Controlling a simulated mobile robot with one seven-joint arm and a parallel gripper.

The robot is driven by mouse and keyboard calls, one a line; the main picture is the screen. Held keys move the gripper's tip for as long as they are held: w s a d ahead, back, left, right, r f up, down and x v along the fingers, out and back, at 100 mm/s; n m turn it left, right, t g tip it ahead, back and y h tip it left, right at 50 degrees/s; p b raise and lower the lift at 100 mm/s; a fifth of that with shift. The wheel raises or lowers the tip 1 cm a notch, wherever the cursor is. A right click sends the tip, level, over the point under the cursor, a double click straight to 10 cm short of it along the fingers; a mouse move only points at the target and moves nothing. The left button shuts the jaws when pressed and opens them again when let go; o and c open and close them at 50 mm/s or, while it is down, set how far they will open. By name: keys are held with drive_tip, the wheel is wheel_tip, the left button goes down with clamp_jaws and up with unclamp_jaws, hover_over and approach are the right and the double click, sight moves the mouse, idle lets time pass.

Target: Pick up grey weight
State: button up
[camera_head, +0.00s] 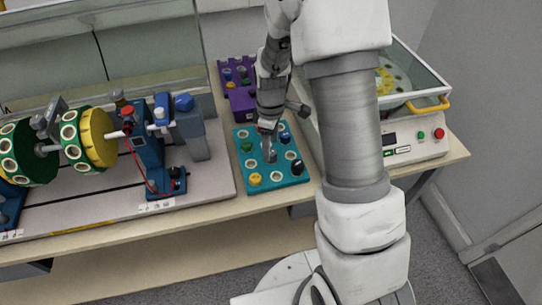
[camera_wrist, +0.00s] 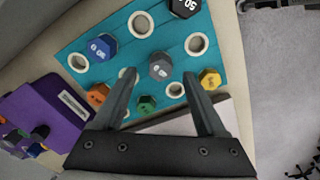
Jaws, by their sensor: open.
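The grey weight (camera_wrist: 161,67) sits in the teal tray (camera_wrist: 120,25) in the wrist view, its hexagonal top facing the camera. My gripper (camera_wrist: 160,76) is open, with one finger on each side of the grey weight in the picture. I cannot tell whether the fingers are level with it or still above it. In the head view my gripper (camera_head: 268,135) points down over the teal tray (camera_head: 276,184), and the grey weight is hard to tell from the fingers there.
Near the grey weight are a blue weight (camera_wrist: 102,47), a black weight (camera_wrist: 185,7), a yellow weight (camera_wrist: 209,79), a green weight (camera_wrist: 147,103) and an orange weight (camera_wrist: 97,96). A purple holder (camera_head: 240,100) stands behind the tray. Machines flank it: a rotor rig (camera_head: 95,137) left, a white box (camera_head: 400,150) right.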

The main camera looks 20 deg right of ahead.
wheel_tip(320, 180, down, 4)
drive_tip(key=shift+r, duration=0.1)
clamp_jaws()
idle(0.4)
